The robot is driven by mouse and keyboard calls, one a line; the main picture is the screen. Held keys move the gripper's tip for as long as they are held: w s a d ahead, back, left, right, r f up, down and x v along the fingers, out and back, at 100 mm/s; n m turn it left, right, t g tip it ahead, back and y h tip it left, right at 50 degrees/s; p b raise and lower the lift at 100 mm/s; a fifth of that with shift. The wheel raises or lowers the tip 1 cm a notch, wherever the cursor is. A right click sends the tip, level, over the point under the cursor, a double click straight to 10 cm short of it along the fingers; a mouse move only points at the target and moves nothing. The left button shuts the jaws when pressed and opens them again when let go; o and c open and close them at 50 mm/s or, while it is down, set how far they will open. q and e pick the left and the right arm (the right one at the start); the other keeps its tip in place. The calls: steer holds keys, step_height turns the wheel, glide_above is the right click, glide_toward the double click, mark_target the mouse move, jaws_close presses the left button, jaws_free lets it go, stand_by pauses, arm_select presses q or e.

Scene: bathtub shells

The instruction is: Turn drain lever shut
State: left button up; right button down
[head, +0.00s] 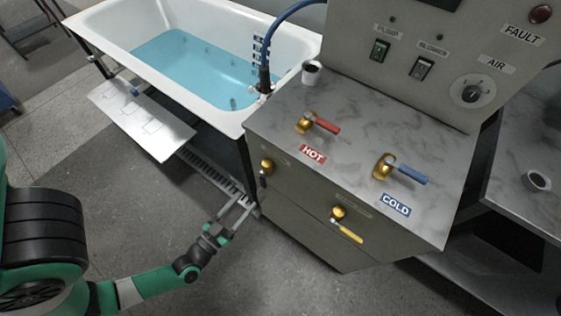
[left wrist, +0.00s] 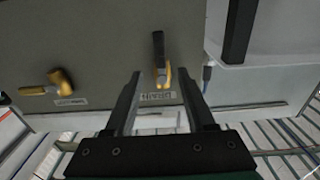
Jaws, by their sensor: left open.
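A brass valve with a black lever (head: 263,179) is on the upper left of the cabinet's front panel, its handle hanging down. My right gripper is not seen.
The grey cabinet (head: 310,235) has a marble top with red HOT (head: 322,126) and blue COLD (head: 410,174) levers. A bathtub (head: 219,110) with blue water stands at the left, a white panel (head: 140,115) beside it. A floor grate (head: 205,168) runs by the cabinet. Open floor lies in front.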

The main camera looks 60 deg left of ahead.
mark_target(262, 183)
arm_select(q)
steer(key=b+x, duration=0.1)
steer(key=x, duration=0.2)
steer(key=b+x, duration=0.1)
steer(key=x, duration=0.2)
steer(key=b+x, duration=0.2)
steer(key=x, duration=0.1)
steer(key=shift+f, duration=0.4)
steer(key=shift+w+a, duration=0.25)
steer(key=shift+w, duration=0.2)
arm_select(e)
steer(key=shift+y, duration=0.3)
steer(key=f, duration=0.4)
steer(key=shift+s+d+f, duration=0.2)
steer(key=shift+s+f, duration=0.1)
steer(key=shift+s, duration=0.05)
arm_select(q)
jaws_close()
